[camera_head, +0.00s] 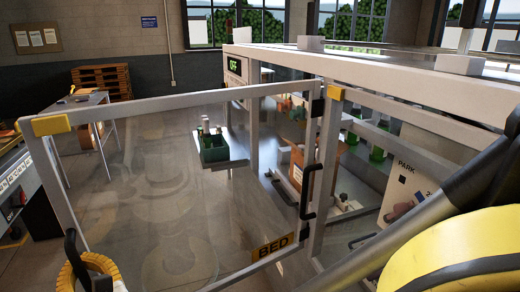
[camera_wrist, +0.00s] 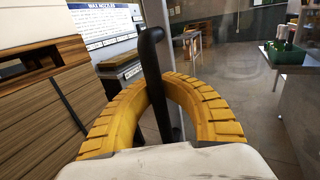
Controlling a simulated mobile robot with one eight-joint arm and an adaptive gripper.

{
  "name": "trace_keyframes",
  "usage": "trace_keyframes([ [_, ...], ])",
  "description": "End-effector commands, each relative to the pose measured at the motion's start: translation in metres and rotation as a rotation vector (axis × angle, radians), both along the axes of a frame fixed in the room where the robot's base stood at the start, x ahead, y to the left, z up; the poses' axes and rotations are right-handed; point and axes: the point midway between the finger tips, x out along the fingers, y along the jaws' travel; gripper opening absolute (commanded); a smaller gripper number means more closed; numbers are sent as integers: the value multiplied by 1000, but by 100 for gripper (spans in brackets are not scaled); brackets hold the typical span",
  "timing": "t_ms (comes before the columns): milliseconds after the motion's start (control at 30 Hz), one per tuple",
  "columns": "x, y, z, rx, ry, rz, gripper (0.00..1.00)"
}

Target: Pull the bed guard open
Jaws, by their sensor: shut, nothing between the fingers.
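The bed guard (camera_head: 180,170) is a clear panel in a grey frame with a yellow "BED" label (camera_head: 273,246) on its lower rail. In the head view it stands swung out at an angle from the machine, its far side by the post at right. Its black handle (camera_head: 72,245) is at the free left edge and shows upright in the wrist view (camera_wrist: 152,65). My gripper (camera_head: 92,266) has yellow ribbed fingers, bowed into a ring and shut (camera_wrist: 165,80), right at the handle. I cannot tell whether the ring encloses the handle or only touches it.
The machine (camera_head: 330,66) stands behind the guard, with bottles and a cardboard box (camera_head: 318,168) inside. A green crate (camera_head: 213,148) with bottles sits on a ledge. Wooden pallets (camera_head: 101,80) and a side table are at the back left. Open floor lies behind the guard.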

Motion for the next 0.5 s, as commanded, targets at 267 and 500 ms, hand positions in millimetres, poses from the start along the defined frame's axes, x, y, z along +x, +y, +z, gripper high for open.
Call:
trace_keyframes([
  [267,2,-3,0,0,0,-8,2],
  [500,1,-2,0,0,0,-3,38],
])
